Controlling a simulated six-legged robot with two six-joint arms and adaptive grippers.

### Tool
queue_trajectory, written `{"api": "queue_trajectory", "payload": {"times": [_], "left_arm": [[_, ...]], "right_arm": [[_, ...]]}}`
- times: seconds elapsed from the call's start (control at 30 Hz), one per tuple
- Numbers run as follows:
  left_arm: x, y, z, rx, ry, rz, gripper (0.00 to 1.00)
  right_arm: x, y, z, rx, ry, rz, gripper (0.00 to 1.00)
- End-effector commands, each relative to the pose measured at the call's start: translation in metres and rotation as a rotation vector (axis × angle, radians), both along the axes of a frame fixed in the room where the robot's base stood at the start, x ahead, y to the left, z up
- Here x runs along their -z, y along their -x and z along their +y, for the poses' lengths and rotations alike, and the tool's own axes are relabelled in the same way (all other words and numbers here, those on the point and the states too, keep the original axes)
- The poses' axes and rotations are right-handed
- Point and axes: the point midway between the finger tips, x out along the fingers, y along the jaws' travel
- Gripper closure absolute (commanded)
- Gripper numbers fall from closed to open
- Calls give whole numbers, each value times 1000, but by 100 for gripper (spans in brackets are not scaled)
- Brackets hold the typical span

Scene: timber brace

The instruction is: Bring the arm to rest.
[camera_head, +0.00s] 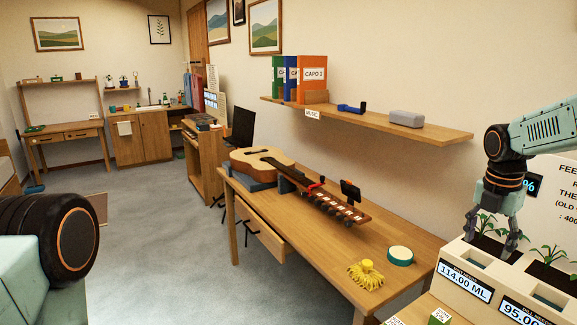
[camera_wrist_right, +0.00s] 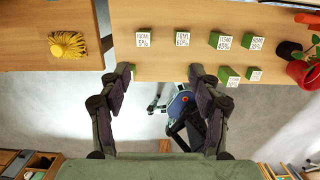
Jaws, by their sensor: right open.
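In the right wrist view the gripper (camera_wrist_right: 160,74) also shows open and empty, with the edge of a wooden surface (camera_wrist_right: 155,70) and the floor beyond the fingertips. Of my left arm only a dark joint and a teal link show at the lower left of the head view; the left gripper is out of view.
The planter (camera_head: 463,252) holds seedlings behind "ML" displays. Several labelled green blocks (camera_wrist_right: 182,39) sit on the wooden surface. The workbench (camera_head: 262,208) bears a guitar (camera_head: 262,163), a yellow brush (camera_head: 366,275) and a round green-rimmed item (camera_head: 400,255). A shelf (camera_head: 440,131) juts out above.

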Motion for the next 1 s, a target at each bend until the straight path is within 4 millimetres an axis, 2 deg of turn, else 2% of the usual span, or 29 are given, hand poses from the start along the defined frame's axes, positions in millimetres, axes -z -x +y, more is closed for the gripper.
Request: {"api": "queue_trajectory", "payload": {"times": [0.17,0.37,0.57,0.67,0.77,0.87,1.0], "left_arm": [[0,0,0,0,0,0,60],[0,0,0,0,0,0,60],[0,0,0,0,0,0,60],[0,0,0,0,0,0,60],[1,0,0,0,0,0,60],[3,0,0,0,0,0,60],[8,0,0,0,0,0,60]], "right_arm": [[1,-1,-2,37,-1,-5,37],[-1,-22,-4,213,-17,-114,37],[8,-41,7,426,-86,-240,37],[17,-50,22,567,-152,-310,37],[35,-56,46,743,-243,-374,37],[64,-54,76,938,-346,-411,37],[117,-35,121,1225,-480,-414,37]]}}
